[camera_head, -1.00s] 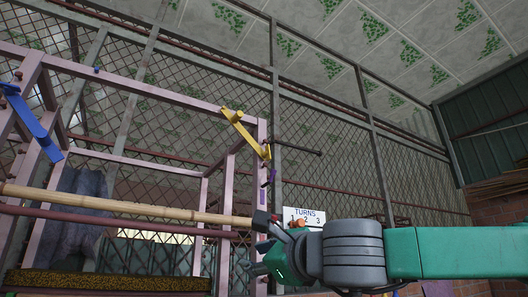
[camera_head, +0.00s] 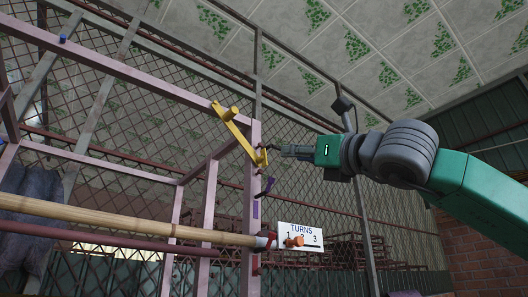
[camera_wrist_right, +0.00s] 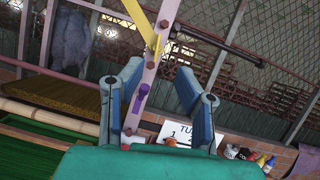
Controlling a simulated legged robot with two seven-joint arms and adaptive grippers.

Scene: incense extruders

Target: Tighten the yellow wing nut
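The yellow wing nut piece (camera_head: 232,125) is a long slanted bar with a knob at its upper end, on the pink post (camera_head: 250,185). Its lower end has a small upright yellow part; I cannot tell whether this is a separate nut. In the right wrist view the yellow piece (camera_wrist_right: 148,28) shows at top centre, ahead of the fingers. My right gripper (camera_head: 284,150) is just right of the yellow piece's lower end, pointing left. In the wrist view its blue fingers (camera_wrist_right: 158,80) are spread, with nothing held between them. My left gripper is not in view.
A white TURNS sign (camera_head: 311,235) with an orange pointer (camera_head: 293,241) sits below. A bamboo pole (camera_head: 120,220) crosses at the lower left. A dark rod (camera_wrist_right: 225,44) projects right in the wrist view. A purple tag (camera_wrist_right: 143,92) is on the post. Mesh fencing stands behind.

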